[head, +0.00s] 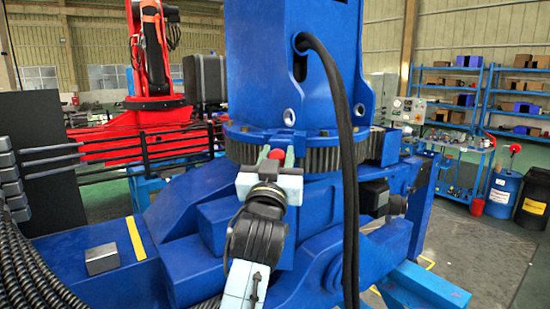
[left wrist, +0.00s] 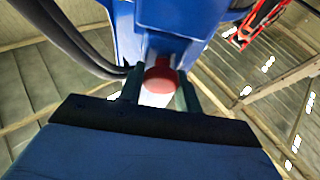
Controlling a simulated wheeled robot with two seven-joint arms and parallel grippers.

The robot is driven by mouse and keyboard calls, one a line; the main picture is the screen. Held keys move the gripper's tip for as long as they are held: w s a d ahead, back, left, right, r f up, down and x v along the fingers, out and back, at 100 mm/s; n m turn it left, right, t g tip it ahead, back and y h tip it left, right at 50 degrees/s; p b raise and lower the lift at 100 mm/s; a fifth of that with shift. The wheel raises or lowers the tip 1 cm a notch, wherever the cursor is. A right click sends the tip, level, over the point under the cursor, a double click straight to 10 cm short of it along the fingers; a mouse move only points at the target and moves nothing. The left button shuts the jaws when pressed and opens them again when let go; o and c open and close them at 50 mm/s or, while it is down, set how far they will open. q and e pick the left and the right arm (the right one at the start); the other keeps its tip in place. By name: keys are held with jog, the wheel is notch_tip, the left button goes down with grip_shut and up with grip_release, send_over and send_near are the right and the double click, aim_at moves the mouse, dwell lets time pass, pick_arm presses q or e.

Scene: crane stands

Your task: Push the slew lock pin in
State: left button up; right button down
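In the left wrist view the red knob (left wrist: 160,76) is in the middle, in front of the blue column. My left gripper (head: 276,157) reaches up to it from below in the head view. My right gripper is not in view.
The toothed ring (head: 325,158) surrounds the column's base. A grey block (head: 102,259) lies on the blue deck at left. Blue shelves (head: 480,100) and barrels stand at far right.

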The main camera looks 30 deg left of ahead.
pick_arm(q)
jog(key=shift+o, duration=1.3)
jog(key=shift+w+r, duration=0.1)
jog(key=shift+r, duration=0.05)
jog(key=shift+o, duration=0.7)
jog(key=shift+w+a, duration=0.1)
jog(key=shift+w, duration=0.15)
jog(key=shift+s, duration=0.1)
jog(key=shift+s, duration=0.1)
jog(key=b+v, duration=0.4)
jog(key=v, duration=0.9)
jog(key=shift+f, duration=0.2)
jog(key=shift+s, duration=0.1)
